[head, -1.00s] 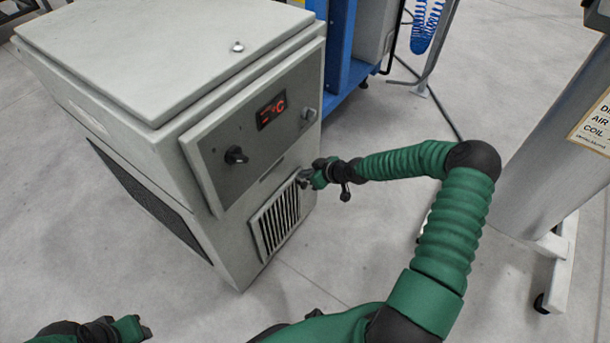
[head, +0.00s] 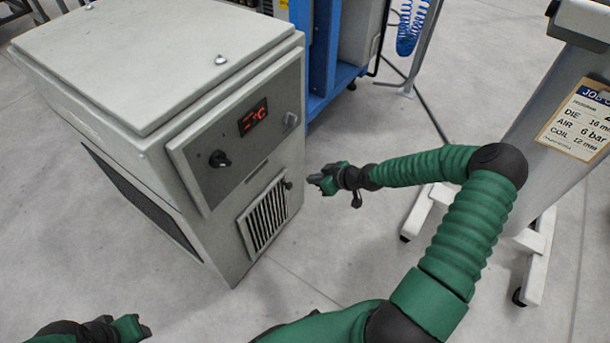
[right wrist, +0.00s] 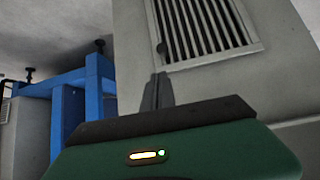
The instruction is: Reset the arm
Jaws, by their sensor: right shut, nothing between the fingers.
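My right arm reaches in from the bottom right of the head view. Its gripper (head: 318,180) is shut and empty, in the air to the right of the grey cabinet (head: 120,62), apart from its vented front. In the right wrist view the closed fingers (right wrist: 157,92) show below the vent grille (right wrist: 200,28). My left gripper (head: 135,327) shows only in part at the bottom left of the head view, and its jaw state is unclear.
The cabinet carries a black knob (head: 219,159) and a red display (head: 252,116). A blue frame (head: 325,50) stands behind it. A grey post with a sign (head: 580,118) and white wheeled feet (head: 535,255) is at right. Open floor lies between.

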